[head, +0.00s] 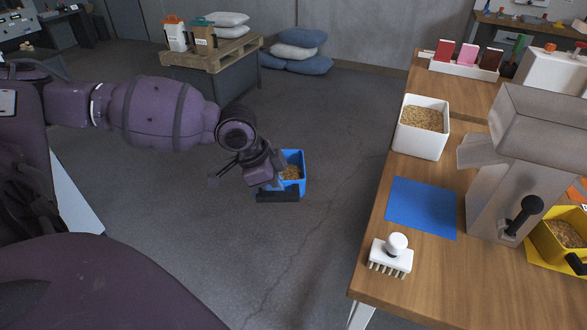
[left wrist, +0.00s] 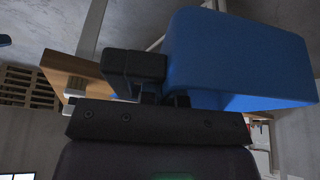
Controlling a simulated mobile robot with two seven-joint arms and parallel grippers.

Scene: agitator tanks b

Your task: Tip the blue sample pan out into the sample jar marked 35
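The blue sample pan (head: 303,180) holds tan grain and hangs over the open floor, left of the table. It looks about level. My left gripper (head: 275,182) is shut on the pan at its near left side; the exact grip is partly hidden. In the left wrist view the pan (left wrist: 240,60) fills the upper right, beside the dark fingers of the gripper (left wrist: 155,82). No jar with a readable 35 shows in either view. My right gripper is not in view.
The wooden table (head: 408,172) carries a white tub of grain (head: 421,142), a blue mat (head: 421,207), a white brush (head: 391,258), a grey machine (head: 505,190) and a yellow pan (head: 545,245). A pallet (head: 213,54) with containers stands at the back. Floor between is clear.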

